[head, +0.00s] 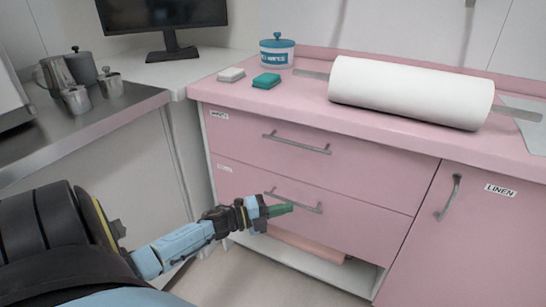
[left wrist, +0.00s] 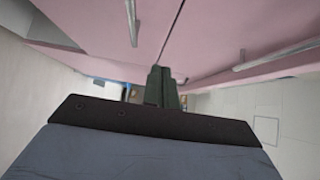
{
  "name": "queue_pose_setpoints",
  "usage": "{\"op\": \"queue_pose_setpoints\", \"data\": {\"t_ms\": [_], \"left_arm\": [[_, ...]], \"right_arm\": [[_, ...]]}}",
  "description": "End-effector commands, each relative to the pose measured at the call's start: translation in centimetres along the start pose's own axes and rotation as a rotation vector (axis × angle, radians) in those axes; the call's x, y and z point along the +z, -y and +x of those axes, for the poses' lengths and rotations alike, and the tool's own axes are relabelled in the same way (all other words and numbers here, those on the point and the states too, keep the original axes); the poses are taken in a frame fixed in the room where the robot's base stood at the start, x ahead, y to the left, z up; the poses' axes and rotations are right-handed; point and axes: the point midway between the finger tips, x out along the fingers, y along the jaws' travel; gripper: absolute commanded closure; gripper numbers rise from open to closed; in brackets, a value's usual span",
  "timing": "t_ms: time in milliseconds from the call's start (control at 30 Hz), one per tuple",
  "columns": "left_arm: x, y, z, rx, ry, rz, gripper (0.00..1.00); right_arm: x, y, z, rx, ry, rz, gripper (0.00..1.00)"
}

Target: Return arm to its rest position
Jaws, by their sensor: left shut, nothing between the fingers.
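My left arm (head: 185,243) is light blue and black and reaches in from the lower left. Its left gripper (head: 282,210) is shut and empty, with green fingers, in front of the handle of the lower pink drawer (head: 240,190). I cannot tell whether the fingers touch that handle (head: 300,203). In the left wrist view the shut fingers (left wrist: 161,88) point ahead below the pink drawer fronts. My right gripper is in neither view.
The upper pink drawer (head: 235,130) is shut. A LINEN door (head: 470,230) is at the right. The pink counter (head: 300,100) holds a paper roll (head: 410,92), a wipes tub (head: 277,52) and two small blocks. A steel worktop (head: 60,130) with metal jugs stands at the left.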

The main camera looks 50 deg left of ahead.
Motion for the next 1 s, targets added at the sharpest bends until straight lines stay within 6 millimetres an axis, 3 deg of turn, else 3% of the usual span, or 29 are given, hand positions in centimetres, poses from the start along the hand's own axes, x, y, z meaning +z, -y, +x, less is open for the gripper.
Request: {"op": "queue_pose_setpoints", "data": {"t_ms": [300, 667, 833, 1000], "left_arm": [[0.0, 0.0, -2.8, 0.001, 0.000, 0.000, 1.00], [-0.3, 0.0, -2.7, -0.001, 0.006, -0.010, 1.00], [-3.1, 0.5, -0.5, -0.023, 0.082, -0.142, 1.00], [-8.4, 2.0, 2.2, -0.045, 0.225, -0.444, 1.00]], "right_arm": [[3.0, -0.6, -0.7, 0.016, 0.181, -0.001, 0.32], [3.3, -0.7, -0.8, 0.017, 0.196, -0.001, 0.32], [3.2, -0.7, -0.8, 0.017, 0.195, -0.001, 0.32], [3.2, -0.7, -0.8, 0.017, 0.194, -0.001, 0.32]]}}
